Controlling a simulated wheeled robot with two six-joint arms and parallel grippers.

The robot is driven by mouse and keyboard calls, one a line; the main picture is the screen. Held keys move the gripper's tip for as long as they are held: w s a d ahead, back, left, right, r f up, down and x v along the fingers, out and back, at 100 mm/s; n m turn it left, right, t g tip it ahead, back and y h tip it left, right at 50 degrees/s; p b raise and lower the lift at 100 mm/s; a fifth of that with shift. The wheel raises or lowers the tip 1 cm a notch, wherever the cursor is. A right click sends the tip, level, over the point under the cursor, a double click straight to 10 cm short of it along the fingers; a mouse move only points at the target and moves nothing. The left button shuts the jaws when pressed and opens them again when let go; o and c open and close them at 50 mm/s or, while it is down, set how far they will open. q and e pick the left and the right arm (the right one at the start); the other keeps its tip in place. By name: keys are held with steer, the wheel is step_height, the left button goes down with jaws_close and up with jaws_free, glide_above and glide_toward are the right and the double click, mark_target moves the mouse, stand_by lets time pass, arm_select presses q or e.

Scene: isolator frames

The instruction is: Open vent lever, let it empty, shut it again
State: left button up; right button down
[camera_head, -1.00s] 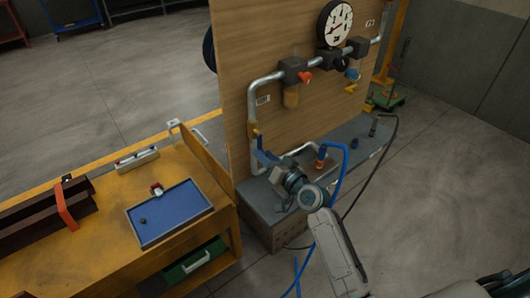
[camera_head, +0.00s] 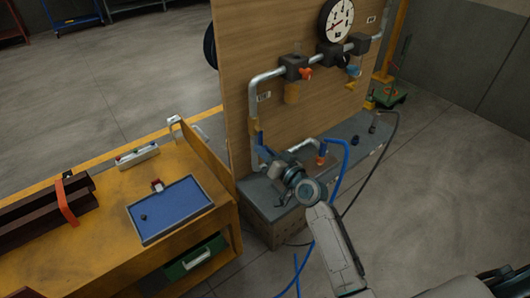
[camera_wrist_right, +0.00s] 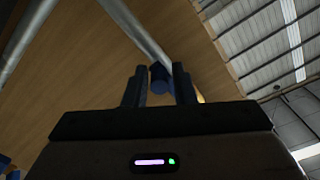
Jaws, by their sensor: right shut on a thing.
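A vertical board (camera_head: 275,30) carries metal piping (camera_head: 268,78), a round white gauge (camera_head: 337,20) and several valves. A blue lever (camera_head: 257,132) sits on the pipe at the board's lower left. My right gripper (camera_head: 265,155) is at this lever, its arm reaching up from the lower right. In the right wrist view, the blue end of the lever (camera_wrist_right: 160,78) shows between the two dark fingers. My right gripper is shut on it. The wrist hides part of the lower pipe. The gauge reading is too small to tell. My left gripper is out of view.
A red knob (camera_head: 305,73) and a yellow lever (camera_head: 353,88) are higher on the board. A blue hose (camera_head: 340,178) and a black cable (camera_head: 371,190) hang near my right arm. A yellow bench (camera_head: 105,235) with a blue tray (camera_head: 170,208) stands at left.

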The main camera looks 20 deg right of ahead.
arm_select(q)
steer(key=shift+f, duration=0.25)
arm_select(e)
steer(key=shift+w+d+r, duration=0.1)
